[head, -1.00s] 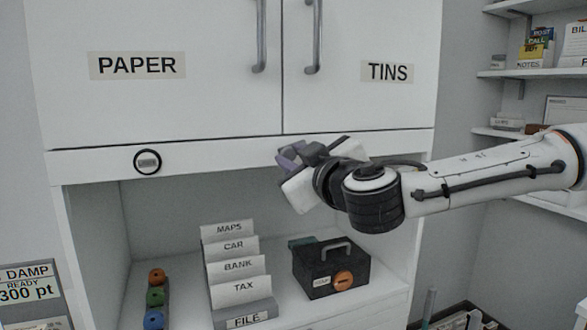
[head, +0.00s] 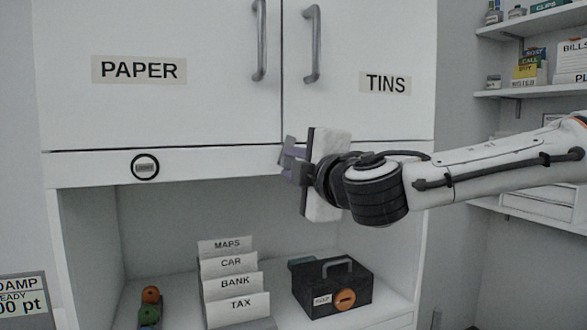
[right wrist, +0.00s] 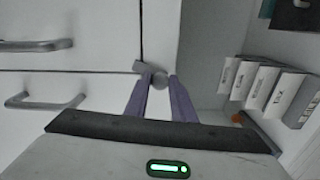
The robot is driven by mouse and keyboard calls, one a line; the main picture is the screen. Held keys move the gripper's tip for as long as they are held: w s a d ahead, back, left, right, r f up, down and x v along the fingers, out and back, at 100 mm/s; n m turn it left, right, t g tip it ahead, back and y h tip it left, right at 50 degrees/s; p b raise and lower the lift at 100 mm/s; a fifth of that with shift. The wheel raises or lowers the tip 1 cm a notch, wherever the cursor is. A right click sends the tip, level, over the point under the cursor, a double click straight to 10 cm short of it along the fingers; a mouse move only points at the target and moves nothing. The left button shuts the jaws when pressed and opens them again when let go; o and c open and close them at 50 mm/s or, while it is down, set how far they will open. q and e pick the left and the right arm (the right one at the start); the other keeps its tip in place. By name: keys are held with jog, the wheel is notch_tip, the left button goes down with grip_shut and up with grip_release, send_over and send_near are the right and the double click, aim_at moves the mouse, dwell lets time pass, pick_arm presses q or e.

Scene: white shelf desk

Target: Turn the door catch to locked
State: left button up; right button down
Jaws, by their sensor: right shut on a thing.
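The door catch (right wrist: 160,81) is a small grey piece on the white rail below the two cabinet doors, by the bottom end of their seam. In the right wrist view its round part sits between my purple fingertips, and a grey tab reaches toward the doors' lower edge. In the head view my right gripper (head: 290,159) is at the rail and mostly hides the catch. The gripper is shut on the catch, its body turned nearly upright. The PAPER door (head: 155,110) and TINS door (head: 365,115) are closed. My left gripper is out of view.
A round black-ringed fitting (head: 145,167) sits on the rail at the left. The open niche below holds paper files (head: 235,305), a black box with a handle (head: 330,285) and coloured knobs (head: 150,295). Wall shelves (head: 530,90) stand at the right.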

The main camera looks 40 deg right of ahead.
jog(key=n, duration=0.4)
jog(key=shift+n, duration=0.3)
dwell(0.3)
jog(key=c, duration=1.5)
grip_release()
jog(key=v, duration=1)
jog(key=shift+s+a+b, duration=0.1)
jog(key=shift+b, duration=0.3)
